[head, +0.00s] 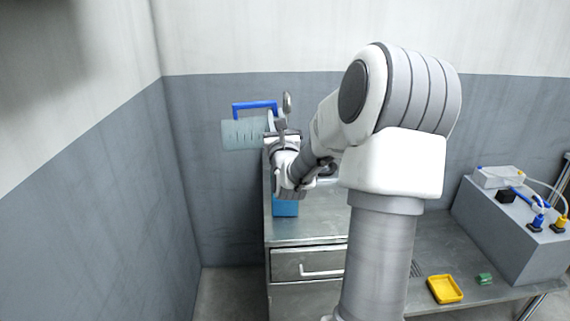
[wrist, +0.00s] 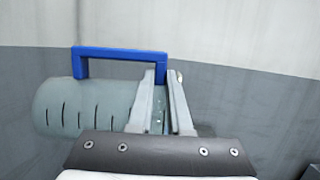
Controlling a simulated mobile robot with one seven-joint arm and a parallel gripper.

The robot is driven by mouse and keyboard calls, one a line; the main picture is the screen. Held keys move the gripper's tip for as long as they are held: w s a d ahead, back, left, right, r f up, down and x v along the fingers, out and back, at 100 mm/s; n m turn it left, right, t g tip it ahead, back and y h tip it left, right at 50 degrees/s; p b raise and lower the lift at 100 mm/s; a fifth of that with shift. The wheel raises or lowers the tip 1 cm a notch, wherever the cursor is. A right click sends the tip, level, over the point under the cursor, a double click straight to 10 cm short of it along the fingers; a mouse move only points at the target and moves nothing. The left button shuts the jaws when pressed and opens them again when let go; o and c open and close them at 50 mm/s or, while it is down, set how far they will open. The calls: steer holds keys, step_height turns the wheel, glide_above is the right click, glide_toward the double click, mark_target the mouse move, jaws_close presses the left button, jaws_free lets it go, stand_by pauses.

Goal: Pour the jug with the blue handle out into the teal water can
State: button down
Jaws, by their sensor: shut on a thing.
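The clear jug (head: 241,135) with the blue handle (head: 254,105) is held up in the air, tipped onto its side with the handle uppermost. In the wrist view the jug body (wrist: 85,108) lies across the picture with dark marks along it, and the blue handle (wrist: 120,52) is above. My gripper (head: 282,118) is shut on the jug at the right end of its handle; the fingers (wrist: 167,95) hide the exact contact. The teal water can (head: 285,207) stands on the metal cabinet, below my gripper, its upper part hidden by my arm. No liquid stream is visible.
The metal cabinet top (head: 300,230) is bare in front of the can. The jug hangs out past the cabinet's left edge, near the grey wall. At right are a yellow tray (head: 445,289), a small green block (head: 484,279) and a grey box (head: 510,230) with cables.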

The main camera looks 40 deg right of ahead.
mark_target(252, 124)
steer(key=shift+w+a+f+n+t+y+b, duration=0.1)
steer(key=shift+w+a+n+y+b, duration=0.25)
steer(key=shift+n, duration=0.45)
steer(key=shift+w+a+f+n+t+y+b, duration=0.15)
steer(key=shift+a+n+y+b, duration=0.2)
steer(key=shift+a+n, duration=0.35)
steer(key=shift+w+a+f+n+t+y+b, duration=0.15)
steer(key=shift+a+n+b, duration=0.25)
steer(key=shift+n, duration=0.5)
steer(key=shift+w+a+f+n+y+b, duration=0.1)
steer(key=shift+w+a+n+y+b, duration=0.25)
steer(key=shift+n, duration=0.4)
steer(key=shift+w+a+f+n+y+b, duration=0.15)
steer(key=shift+a+n+y, duration=0.15)
steer(key=shift+a+n, duration=0.35)
steer(key=shift+w+a+n+y+b, duration=0.25)
steer(key=shift+n+y, duration=0.05)
steer(key=shift+n, duration=0.6)
steer(key=shift+w+a+r+n+g+y+p, duration=0.15)
steer(key=shift+a+r+n+y+p, duration=0.15)
steer(key=shift+r+n+p, duration=0.45)
steer(key=shift+w+a+r+n+g+y+p, duration=0.1)
steer(key=shift+w+a+r+n+y+p, duration=0.25)
steer(key=shift+n, duration=0.85)
steer(key=shift+a+r+n+g+y+p, duration=0.15)
steer(key=shift+a+r+n+p, duration=0.2)
steer(key=shift+r+n, duration=0.45)
steer(key=shift+f+n, duration=0.15)
steer(key=shift+n, duration=0.1)
